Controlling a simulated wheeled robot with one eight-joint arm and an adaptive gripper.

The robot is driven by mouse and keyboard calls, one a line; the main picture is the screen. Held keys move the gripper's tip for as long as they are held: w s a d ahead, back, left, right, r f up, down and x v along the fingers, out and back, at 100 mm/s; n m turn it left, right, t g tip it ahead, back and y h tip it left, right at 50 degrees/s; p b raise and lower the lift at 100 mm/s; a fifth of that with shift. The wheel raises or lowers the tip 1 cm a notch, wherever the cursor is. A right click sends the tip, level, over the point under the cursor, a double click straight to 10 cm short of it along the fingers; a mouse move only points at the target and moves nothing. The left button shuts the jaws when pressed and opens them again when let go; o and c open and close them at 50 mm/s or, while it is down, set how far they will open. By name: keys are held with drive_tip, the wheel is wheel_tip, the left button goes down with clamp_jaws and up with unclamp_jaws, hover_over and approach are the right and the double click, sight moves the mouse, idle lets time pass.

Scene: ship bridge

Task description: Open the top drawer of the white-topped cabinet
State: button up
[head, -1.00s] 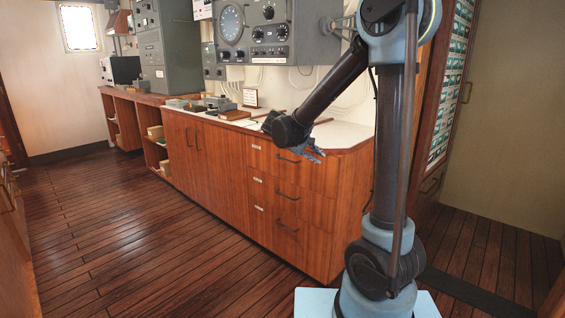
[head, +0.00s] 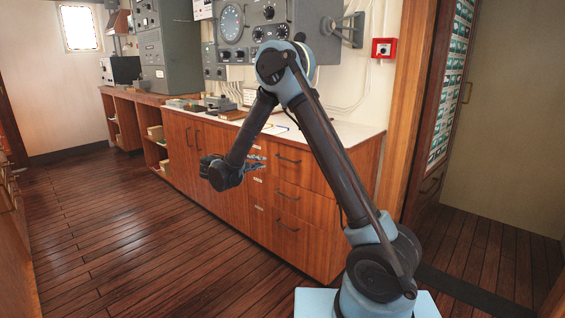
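The white-topped cabinet (head: 350,136) stands along the wall, with a stack of three wooden drawers at its right end. The top drawer (head: 318,174) looks closed, its front flush with the fronts below. Its dark bar handle (head: 288,160) is in plain view. My gripper (head: 259,166) is in front of the cabinet, left of that handle and apart from it in the picture, with its fingers pointing right. It appears to hold nothing. The fingers are small and overlap the wood behind, so their opening is unclear.
Two lower drawers with handles (head: 288,196) sit below. Cabinet doors (head: 188,146) and open shelves are to the left. Grey instrument panels (head: 262,30) hang above the counter. The dark plank floor (head: 140,240) is clear. A doorway is at right.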

drive_tip(key=x, duration=1.7)
drive_tip(key=shift+w, duration=0.1)
drive_tip(key=shift+r, duration=0.1)
drive_tip(key=shift+c, duration=0.2)
